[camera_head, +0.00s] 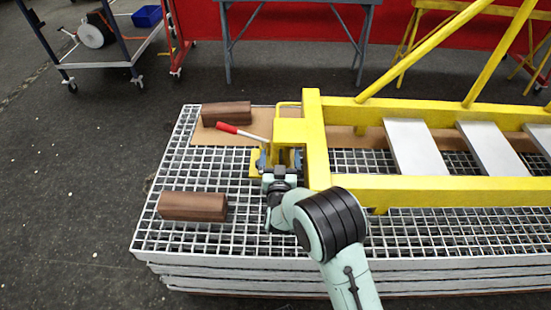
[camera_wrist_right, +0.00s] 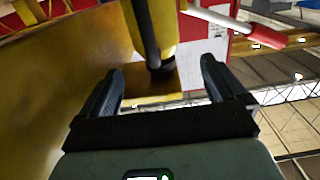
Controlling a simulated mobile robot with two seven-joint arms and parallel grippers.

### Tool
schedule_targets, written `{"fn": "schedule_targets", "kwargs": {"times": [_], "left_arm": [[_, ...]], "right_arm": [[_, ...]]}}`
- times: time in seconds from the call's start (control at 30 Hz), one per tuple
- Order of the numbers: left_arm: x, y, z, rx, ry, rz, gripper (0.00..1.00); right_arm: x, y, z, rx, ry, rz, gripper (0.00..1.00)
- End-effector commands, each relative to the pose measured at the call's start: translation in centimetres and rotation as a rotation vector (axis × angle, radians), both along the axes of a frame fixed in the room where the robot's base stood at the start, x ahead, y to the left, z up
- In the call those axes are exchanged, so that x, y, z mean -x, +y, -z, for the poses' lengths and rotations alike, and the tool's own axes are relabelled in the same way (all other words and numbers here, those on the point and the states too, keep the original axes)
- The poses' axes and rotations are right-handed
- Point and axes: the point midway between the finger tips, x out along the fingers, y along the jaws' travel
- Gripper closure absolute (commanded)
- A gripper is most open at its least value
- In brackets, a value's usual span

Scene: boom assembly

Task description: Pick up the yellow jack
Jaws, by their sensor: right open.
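The yellow jack (camera_head: 262,162) stands on the white grating at the left end of the yellow boom frame (camera_head: 315,130). Its lever, with a red handle (camera_head: 228,128), points up and left. My right gripper (camera_head: 279,160) is close in front of the jack and partly hides it. In the right wrist view, the two fingers (camera_wrist_right: 160,72) are open. The jack's yellow column (camera_wrist_right: 158,28) shows beyond and between them, and I cannot tell if they touch it. The lever's red handle (camera_wrist_right: 264,37) shows at upper right. My left gripper is out of view.
The boom frame stands close right of my gripper. A blue-grey trestle (camera_head: 297,4) and a trolley stand behind.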

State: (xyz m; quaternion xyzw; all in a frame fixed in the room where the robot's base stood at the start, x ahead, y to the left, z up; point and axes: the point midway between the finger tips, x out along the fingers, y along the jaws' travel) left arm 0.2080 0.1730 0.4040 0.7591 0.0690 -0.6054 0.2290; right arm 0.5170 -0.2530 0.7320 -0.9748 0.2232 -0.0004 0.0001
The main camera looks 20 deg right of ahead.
Motion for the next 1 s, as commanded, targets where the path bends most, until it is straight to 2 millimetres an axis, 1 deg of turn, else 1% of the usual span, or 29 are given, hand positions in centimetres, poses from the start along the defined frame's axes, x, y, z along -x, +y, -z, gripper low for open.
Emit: {"fn": "schedule_targets", "kwargs": {"times": [0.17, 0.3, 0.4, 0.67, 0.77, 0.8, 0.87, 0.9, 0.97, 1.0], "left_arm": [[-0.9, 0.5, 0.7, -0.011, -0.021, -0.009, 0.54], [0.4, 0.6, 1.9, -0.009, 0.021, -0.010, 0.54], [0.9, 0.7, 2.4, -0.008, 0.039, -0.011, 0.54], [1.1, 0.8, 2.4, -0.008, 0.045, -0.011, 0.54], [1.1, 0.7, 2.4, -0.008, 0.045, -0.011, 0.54], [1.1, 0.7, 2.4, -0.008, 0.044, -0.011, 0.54], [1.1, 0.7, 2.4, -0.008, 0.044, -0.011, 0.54], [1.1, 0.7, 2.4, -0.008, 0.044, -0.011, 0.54], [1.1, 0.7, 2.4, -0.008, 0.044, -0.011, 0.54], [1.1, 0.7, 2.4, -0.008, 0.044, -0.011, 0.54]], "right_arm": [[-1.7, -1.0, 0.1, 0.002, -0.001, 0.002, 0.03], [-3.6, -2.0, 0.2, 0.001, 0.000, 0.001, 0.03], [-4.4, -2.4, 0.1, 0.001, 0.000, 0.001, 0.03], [-4.7, -2.5, -0.1, 0.000, 0.001, 0.000, 0.03], [-4.6, -2.5, -0.1, 0.000, 0.001, 0.000, 0.32], [-4.6, -2.5, -0.1, 0.000, 0.001, 0.000, 0.45], [-4.6, -2.5, -0.1, 0.000, 0.001, 0.000, 0.65], [-4.6, -2.5, -0.1, 0.000, 0.001, 0.000, 0.78], [-4.6, -2.5, -0.1, 0.000, 0.001, 0.000, 0.97], [-4.6, -2.5, 0.0, 0.000, 0.001, 0.000, 1.00]]}}
